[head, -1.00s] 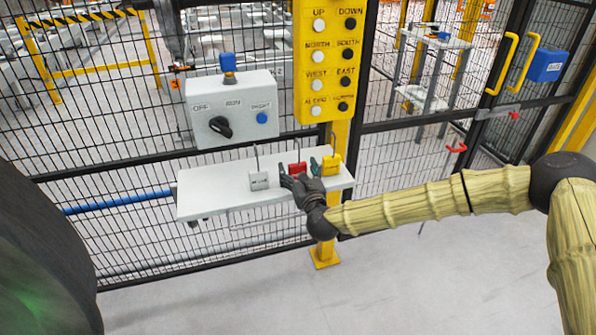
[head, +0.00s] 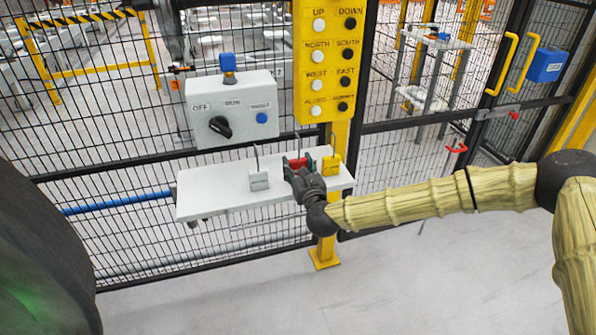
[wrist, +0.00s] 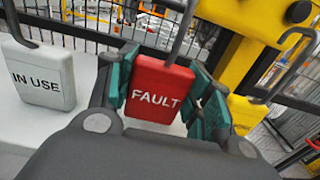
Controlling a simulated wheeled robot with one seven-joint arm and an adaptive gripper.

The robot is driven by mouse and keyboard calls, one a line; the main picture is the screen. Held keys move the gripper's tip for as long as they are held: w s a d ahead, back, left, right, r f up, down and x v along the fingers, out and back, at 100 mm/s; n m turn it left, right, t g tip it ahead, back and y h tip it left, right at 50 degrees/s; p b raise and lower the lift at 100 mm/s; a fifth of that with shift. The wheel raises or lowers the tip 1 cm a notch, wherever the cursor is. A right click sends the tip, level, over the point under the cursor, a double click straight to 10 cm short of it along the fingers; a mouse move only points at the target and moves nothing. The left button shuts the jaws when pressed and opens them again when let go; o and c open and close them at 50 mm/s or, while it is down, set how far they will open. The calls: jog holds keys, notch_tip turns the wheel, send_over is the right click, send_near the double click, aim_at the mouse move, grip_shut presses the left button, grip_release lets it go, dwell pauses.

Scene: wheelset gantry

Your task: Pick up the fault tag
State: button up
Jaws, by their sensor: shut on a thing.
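The fault tag (wrist: 158,92) is a red block with white "FAULT" lettering and a grey metal hook on top, centred in the wrist view. My gripper (wrist: 162,98) has its green-padded fingers on the tag's left and right sides and is shut on it. In the head view, the red tag (head: 298,163) shows between the fingers of my gripper (head: 299,168), at the shelf. Whether the tag's bottom touches the shelf is hidden by my gripper.
A white "IN USE" tag (wrist: 42,75) stands left of the fault tag, and a yellow tag (head: 331,165) stands to the right. The white shelf (head: 215,195) is bare on its left. A switch box (head: 233,107) and yellow button panel (head: 333,60) are above, before mesh fencing.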

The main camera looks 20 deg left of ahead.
jog(key=shift+r, duration=0.75)
jog(key=s+a+r+b+v, duration=0.1)
jog(key=a+r+b+v, duration=0.1)
jog(key=v, duration=1.4)
jog(key=w+d+f+m+t+h+p, duration=0.1)
jog(key=d+f+m+h+p, duration=0.2)
jog(key=d, duration=0.6)
jog(key=w+d+f+m+t+h+p, duration=0.1)
jog(key=d+f+h, duration=0.1)
jog(key=d+f, duration=0.5)
jog(key=s+d+f+m+h+p, duration=0.1)
jog(key=s+d+f+h, duration=0.1)
jog(key=d, duration=0.7)
jog(key=s+d+f+m+t+h+p, duration=0.1)
jog(key=s+d+f+h, duration=0.2)
jog(key=d, duration=0.6)
notch_tip(320, 180, down, 2)
jog(key=shift+s+f+m, duration=0.1)
jog(key=shift+s+m, duration=0.3)
jog(key=shift+s, duration=0.6)
